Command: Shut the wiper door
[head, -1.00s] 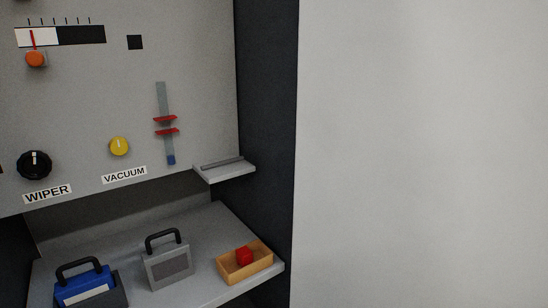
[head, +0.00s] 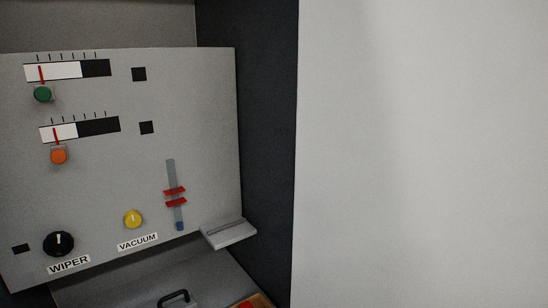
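A grey panel (head: 100,190) fills the left of the head view. A black knob (head: 59,243) with a white mark sits at its lower left, above a label reading WIPER (head: 69,265). I cannot make out a wiper door in this view. Neither of my grippers is in view.
The panel also carries a yellow VACUUM knob (head: 133,219), two gauges with a green knob (head: 43,94) and an orange knob (head: 59,156), and a slider track with red markers (head: 175,196). A small grey ledge (head: 229,234) juts out at lower right. A black handle (head: 174,297) shows below.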

